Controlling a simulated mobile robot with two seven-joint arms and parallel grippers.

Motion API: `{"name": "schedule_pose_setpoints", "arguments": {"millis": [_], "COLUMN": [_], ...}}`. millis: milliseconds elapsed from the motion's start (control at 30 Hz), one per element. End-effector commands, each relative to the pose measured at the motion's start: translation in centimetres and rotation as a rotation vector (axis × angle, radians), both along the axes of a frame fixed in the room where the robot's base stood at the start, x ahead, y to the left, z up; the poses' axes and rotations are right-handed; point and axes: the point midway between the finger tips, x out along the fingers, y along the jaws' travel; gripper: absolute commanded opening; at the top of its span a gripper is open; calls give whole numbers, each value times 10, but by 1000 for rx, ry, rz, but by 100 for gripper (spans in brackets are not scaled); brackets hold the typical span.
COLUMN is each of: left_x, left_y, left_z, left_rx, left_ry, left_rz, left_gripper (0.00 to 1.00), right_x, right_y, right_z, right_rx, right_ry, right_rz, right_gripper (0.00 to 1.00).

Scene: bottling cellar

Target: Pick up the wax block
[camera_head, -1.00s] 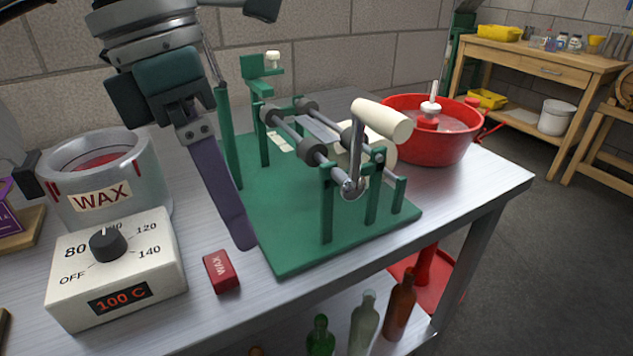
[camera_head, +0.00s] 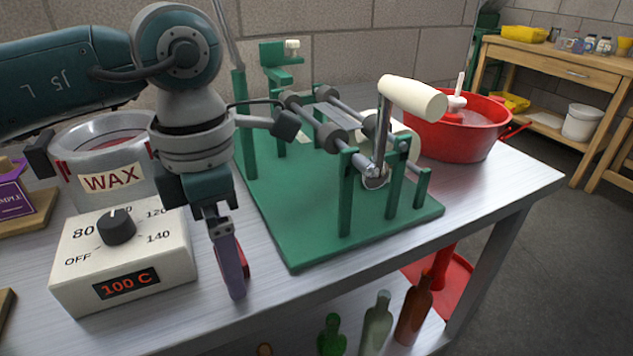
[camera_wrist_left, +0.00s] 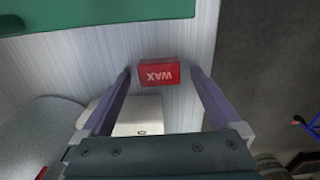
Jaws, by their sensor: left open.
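The red wax block (camera_wrist_left: 159,73) lies on the metal bench top, its WAX label showing in the left wrist view. In the head view only a sliver of the wax block (camera_head: 245,264) shows, the rest hidden behind my left gripper. My left gripper (camera_head: 236,292) points down at the block near the bench's front edge. In the left wrist view its purple fingers (camera_wrist_left: 160,78) are spread wide, one at each side of the block, with gaps between. My right gripper is not in view.
The heater control box (camera_head: 125,255) stands close left of my gripper, with the wax pot (camera_head: 105,180) behind it. The green machine base (camera_head: 330,225) is close on the right, its crank (camera_head: 411,97) above. The red basin (camera_head: 455,140) is farther back.

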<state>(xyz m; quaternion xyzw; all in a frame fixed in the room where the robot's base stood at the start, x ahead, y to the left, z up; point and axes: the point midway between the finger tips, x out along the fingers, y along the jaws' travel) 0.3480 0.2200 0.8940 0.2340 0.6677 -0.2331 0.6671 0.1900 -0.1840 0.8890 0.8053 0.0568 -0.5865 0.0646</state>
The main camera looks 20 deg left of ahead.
Motion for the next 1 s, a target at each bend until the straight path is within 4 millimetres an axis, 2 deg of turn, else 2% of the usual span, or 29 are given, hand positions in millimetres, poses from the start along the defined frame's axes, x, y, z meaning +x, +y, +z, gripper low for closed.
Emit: {"name": "schedule_pose_setpoints", "arguments": {"millis": [167, 900, 967, 1000], "left_x": [0, 0, 0, 0], "left_y": [0, 0, 0, 0], "left_z": [0, 0, 0, 0], "left_rx": [-1, -1, -1, -1], "left_ry": [-1, -1, -1, -1], "left_rz": [-1, 0, 0, 0], "left_gripper": [98, 15, 9, 9], "right_x": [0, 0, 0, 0], "right_y": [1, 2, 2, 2], "right_z": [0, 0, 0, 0], "right_rx": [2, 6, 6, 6], "right_ry": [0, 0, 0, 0], "right_rz": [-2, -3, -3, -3], "right_gripper": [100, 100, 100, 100]}}
